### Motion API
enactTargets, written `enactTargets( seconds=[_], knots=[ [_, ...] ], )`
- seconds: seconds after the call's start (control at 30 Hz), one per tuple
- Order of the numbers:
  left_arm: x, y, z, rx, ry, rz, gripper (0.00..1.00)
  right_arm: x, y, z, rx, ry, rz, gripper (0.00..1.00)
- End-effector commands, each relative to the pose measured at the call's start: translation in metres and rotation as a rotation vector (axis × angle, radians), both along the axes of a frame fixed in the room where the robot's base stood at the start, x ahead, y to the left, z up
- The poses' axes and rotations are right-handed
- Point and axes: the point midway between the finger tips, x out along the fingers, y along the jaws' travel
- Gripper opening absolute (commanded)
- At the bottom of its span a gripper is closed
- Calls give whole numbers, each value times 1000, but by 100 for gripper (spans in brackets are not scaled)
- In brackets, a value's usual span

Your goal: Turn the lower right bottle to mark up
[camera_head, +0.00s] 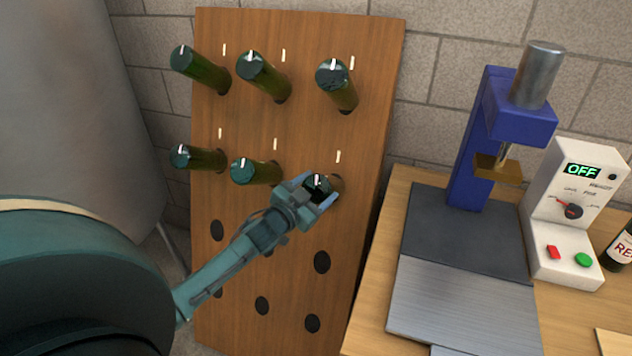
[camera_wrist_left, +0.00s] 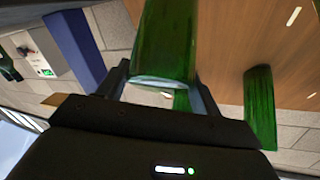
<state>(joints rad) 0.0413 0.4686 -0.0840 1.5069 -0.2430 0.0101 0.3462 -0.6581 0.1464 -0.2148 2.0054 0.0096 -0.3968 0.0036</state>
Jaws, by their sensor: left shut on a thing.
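The lower right bottle (camera_head: 337,184) is green and sits neck-first in the wooden riddling board (camera_head: 372,80). My left gripper (camera_head: 318,190) is shut on its base end, one finger on each side. A white mark shows on the base between the fingers, near the top; its exact angle is partly hidden. In the left wrist view the bottle (camera_wrist_left: 168,40) rises from between the two fingers (camera_wrist_left: 165,92) toward the board. A pale tick on the board stands above the bottle. My right gripper is not in view.
Several other green bottles, such as the lower middle one (camera_head: 262,172), stick out of the board close by. Empty holes (camera_head: 322,262) lie below. A bench (camera_head: 375,320) with a blue press (camera_head: 490,120) and a white control box (camera_head: 570,225) reading OFF stands at right.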

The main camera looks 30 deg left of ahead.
Motion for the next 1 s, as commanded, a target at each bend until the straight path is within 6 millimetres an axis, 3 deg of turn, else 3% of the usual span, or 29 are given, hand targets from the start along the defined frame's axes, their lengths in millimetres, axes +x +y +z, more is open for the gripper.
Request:
enactTargets(
  seconds=[0.77,0.8,1.0],
  knots=[
    [1,0,3,91,15,-72,42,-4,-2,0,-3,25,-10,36],
    [1,0,3,91,15,-72,67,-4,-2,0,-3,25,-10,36],
    [1,0,2,90,17,-72,83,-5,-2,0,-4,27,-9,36]
  ],
)
